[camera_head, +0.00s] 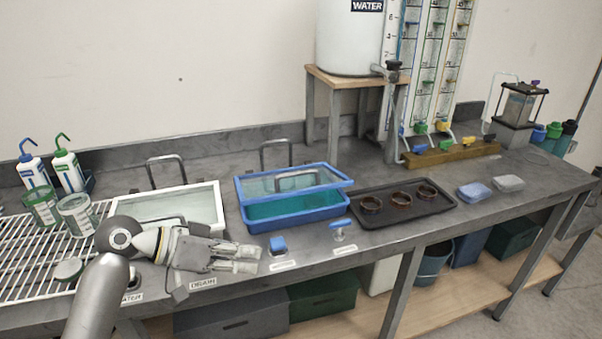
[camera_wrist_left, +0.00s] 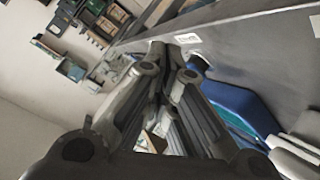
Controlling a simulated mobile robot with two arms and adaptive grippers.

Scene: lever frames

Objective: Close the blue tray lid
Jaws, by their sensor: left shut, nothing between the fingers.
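The blue tray (camera_head: 293,217) stands on the grey bench and holds teal liquid. Its blue-rimmed clear lid (camera_head: 292,181) is tilted above it, with a gap between lid and tray at the front. A grey handle shows on the lid. My left gripper (camera_head: 258,259) is shut and empty, in front and to the left of the tray, near the bench's front edge. It is apart from the tray and lid. In the left wrist view its fingers (camera_wrist_left: 170,60) are together, and blue rims (camera_wrist_left: 240,108) show at the right. My right gripper is not in view.
A white-rimmed tray (camera_head: 168,206) lies left of the blue tray, partly behind my arm.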

